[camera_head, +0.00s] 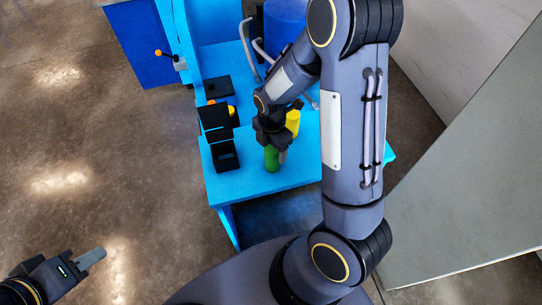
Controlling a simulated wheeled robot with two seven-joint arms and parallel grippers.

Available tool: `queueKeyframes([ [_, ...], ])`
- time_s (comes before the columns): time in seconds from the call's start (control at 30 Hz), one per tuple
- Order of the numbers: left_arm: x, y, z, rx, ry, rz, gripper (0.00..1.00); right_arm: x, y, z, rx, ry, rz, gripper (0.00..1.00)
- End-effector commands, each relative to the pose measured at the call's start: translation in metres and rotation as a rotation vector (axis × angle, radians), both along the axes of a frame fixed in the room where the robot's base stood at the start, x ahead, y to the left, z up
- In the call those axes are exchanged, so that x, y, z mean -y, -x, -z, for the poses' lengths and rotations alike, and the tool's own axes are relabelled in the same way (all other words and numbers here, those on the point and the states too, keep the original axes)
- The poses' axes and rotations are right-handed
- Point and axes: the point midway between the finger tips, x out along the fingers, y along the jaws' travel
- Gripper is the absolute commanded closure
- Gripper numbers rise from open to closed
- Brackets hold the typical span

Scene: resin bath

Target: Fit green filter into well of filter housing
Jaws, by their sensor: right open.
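The green filter (271,161) is an upright green cylinder near the front of the blue table. My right gripper (277,151) is at the filter's upper part, with a grey finger showing on its right side. Its jaws are open, and the gripper hides the filter's top; contact cannot be told. A black open box (226,160), which looks like the filter housing, stands left of the filter. Its dark well faces up. My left gripper (91,258) is at the lower left, over the floor and far from the table; its jaw gap does not show.
A yellow cylinder (293,122) stands behind the green filter, partly hidden by my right arm. Black parts (215,117) with an orange-yellow piece are behind the housing. A blue drum (284,22) with grey hoses is at the back.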

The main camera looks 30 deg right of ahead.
Motion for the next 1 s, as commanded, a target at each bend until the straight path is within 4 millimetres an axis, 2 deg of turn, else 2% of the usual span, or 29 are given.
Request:
queueKeyframes([
  [0.17,0.0,0.0,-0.002,0.0,0.0,0.0,0.66,0.0,0.001,0.02,-0.002,-0.001,0.0,0.31],
  [0.43,0.0,0.0,-0.002,0.0,0.0,0.0,0.66,0.0,0.0,0.022,0.001,-0.001,0.0,0.32],
  [0.8,0.0,0.0,-0.002,0.0,0.0,0.0,0.66,0.0,0.0,0.022,0.001,-0.001,0.001,0.8],
  [1.0,0.0,0.0,-0.002,0.0,0.0,0.0,0.66,0.0,0.0,0.022,0.001,-0.001,0.001,0.81],
])
